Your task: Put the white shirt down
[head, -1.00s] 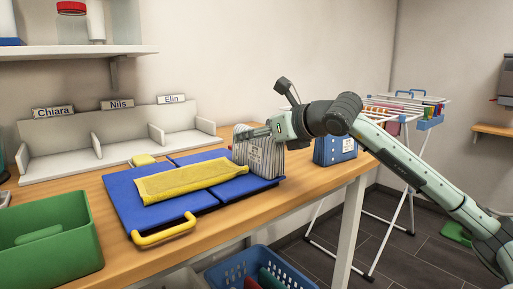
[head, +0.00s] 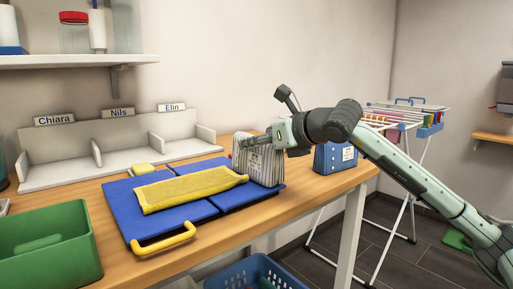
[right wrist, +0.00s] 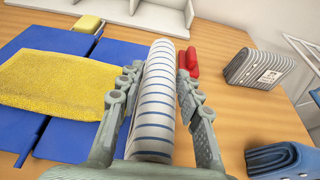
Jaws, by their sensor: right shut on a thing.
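The white shirt (head: 261,166) is a folded bundle with dark stripes, standing upright at the right end of the blue folding board (head: 150,222). My right gripper (head: 270,138) is shut on it from above. In the right wrist view the shirt (right wrist: 156,95) fills the space between the two fingers (right wrist: 158,88), its blue stripes running across the fold. Its lower edge is at the board's surface; I cannot tell whether it bears on it. My left gripper is not in view.
A yellow cloth (head: 190,187) lies on the board. A green bin (head: 45,240) stands left; a blue folded item (head: 334,157) stands right. The wrist view shows a red item (right wrist: 190,62) and a grey striped item (right wrist: 253,68) near the shirt. A divided rack (head: 75,165) stands behind.

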